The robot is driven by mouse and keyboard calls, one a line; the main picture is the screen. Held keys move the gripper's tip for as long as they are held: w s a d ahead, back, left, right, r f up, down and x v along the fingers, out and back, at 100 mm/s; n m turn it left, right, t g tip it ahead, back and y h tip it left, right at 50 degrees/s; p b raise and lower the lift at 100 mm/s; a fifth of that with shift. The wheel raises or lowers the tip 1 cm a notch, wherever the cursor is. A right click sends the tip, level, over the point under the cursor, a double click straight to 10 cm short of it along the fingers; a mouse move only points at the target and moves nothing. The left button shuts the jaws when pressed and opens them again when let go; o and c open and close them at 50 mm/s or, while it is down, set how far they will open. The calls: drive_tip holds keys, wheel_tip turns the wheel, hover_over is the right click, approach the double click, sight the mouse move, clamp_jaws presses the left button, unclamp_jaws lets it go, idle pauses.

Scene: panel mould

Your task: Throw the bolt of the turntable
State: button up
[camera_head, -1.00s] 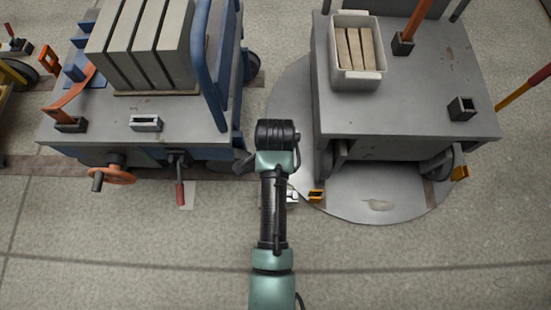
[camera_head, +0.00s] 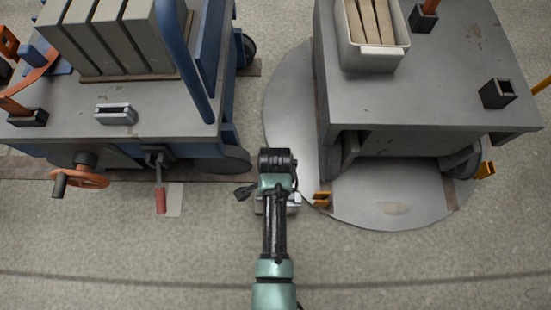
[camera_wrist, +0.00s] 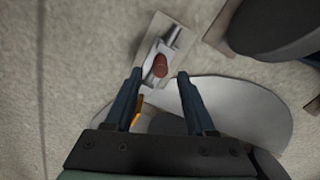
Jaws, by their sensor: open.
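The turntable is a round grey plate (camera_head: 390,208) in the floor, also in the wrist view (camera_wrist: 245,112). The bolt, with a red-brown knob (camera_wrist: 160,66) on a pale metal housing (camera_wrist: 172,42), lies on the floor beside the turntable. In the head view my arm hides most of its housing (camera_head: 293,199). My gripper (camera_wrist: 158,76) is open and empty. In the wrist view the knob shows between and just beyond its fingertips; I cannot tell the height gap. In the head view the fingers are mostly hidden. An orange piece (camera_head: 322,199) sits at the turntable's edge.
A grey cart (camera_head: 430,100) carrying a white bin (camera_head: 373,58) stands on the turntable. A blue-framed cart (camera_head: 150,125) with grey panels stands left, with an orange handwheel (camera_head: 92,179) and a red-handled lever (camera_head: 160,200) at its front.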

drive_tip(key=shift+f+b, duration=1.4)
drive_tip(key=shift+f, duration=0.9)
clamp_jaws()
